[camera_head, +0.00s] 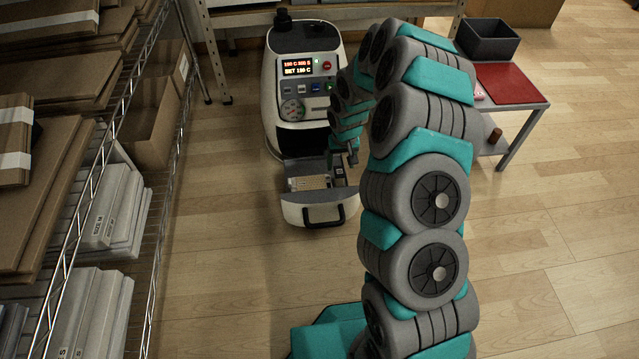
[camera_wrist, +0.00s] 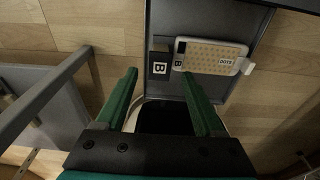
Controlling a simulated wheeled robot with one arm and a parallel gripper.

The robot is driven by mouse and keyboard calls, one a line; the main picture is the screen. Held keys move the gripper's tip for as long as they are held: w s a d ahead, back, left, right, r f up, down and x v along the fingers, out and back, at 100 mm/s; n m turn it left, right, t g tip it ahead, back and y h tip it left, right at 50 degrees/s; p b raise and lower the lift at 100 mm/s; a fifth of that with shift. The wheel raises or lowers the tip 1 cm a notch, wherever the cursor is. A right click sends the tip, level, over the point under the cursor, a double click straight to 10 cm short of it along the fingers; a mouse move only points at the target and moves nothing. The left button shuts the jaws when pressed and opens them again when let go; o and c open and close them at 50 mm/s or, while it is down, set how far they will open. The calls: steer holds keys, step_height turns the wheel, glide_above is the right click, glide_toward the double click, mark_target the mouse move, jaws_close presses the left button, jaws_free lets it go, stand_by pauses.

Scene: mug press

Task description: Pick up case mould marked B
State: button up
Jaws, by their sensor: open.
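The case mould marked B (camera_wrist: 210,54) lies in the pulled-out drawer (camera_wrist: 215,14) of the press. In the head view the mould (camera_head: 308,183) shows small in the drawer. My gripper (camera_wrist: 158,73) is open and empty, its green fingers apart. The right fingertip appears near the mould's B end; the gap between them cannot be judged.
The white press (camera_head: 300,85) with a lit display stands behind the drawer, which has a black front handle (camera_head: 310,219). A wire shelf with boxes (camera_head: 105,215) is at left. A side table with a red mat (camera_head: 510,83) and dark bin (camera_head: 487,42) is at right.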

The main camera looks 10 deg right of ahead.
mark_target(340, 172)
steer(key=f, duration=0.4)
steer(key=f+b, duration=0.1)
steer(key=f, duration=0.1)
steer(key=shift+w, duration=0.4)
steer(key=shift+r, duration=0.1)
steer(key=shift+c, duration=0.2)
jaws_close()
steer(key=shift+w, duration=0.1)
stand_by(0.6)
